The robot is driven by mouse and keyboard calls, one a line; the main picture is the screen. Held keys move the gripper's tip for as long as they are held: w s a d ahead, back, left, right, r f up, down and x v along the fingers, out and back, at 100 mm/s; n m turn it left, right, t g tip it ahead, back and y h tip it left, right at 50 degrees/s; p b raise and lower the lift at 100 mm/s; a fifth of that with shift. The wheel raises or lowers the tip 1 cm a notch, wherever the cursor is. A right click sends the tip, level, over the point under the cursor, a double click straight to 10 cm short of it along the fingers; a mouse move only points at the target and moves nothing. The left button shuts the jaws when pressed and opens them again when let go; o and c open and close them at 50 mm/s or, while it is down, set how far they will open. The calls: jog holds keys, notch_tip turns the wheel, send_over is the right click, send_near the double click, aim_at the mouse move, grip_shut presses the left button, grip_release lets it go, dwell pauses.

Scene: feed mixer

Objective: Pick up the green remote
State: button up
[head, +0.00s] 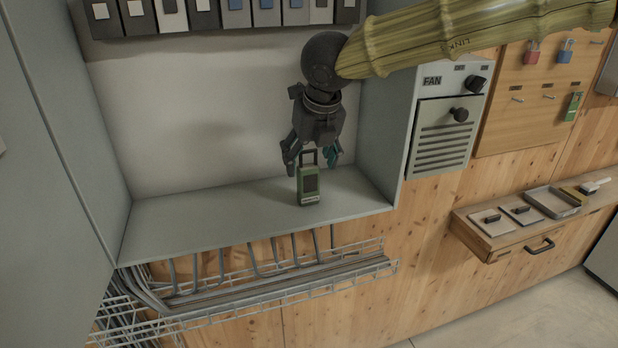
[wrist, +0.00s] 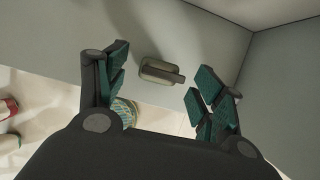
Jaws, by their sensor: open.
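The green remote (head: 308,190) stands upright on the grey shelf of an open cabinet in the head view. It has a dark panel on its face and a dark loop on top. My gripper (head: 312,156) is open and points down at the remote's top from above. In the wrist view the fingers of my gripper (wrist: 162,72) are spread, with what looks like the remote's top (wrist: 158,74) in the gap between them. I cannot tell whether a finger touches it.
Cabinet side walls (head: 382,110) stand left and right. A row of switches (head: 230,15) runs above. A wire cable tray (head: 270,290) hangs below the shelf. A fan panel (head: 445,120), a pegboard (head: 540,90) and a small ledge (head: 497,250) lie to the right. The shelf's left part is clear.

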jog(key=shift+x, duration=1.25)
jog(key=shift+c, duration=0.4)
jog(key=c, duration=1.1)
jog(key=shift+r, duration=0.1)
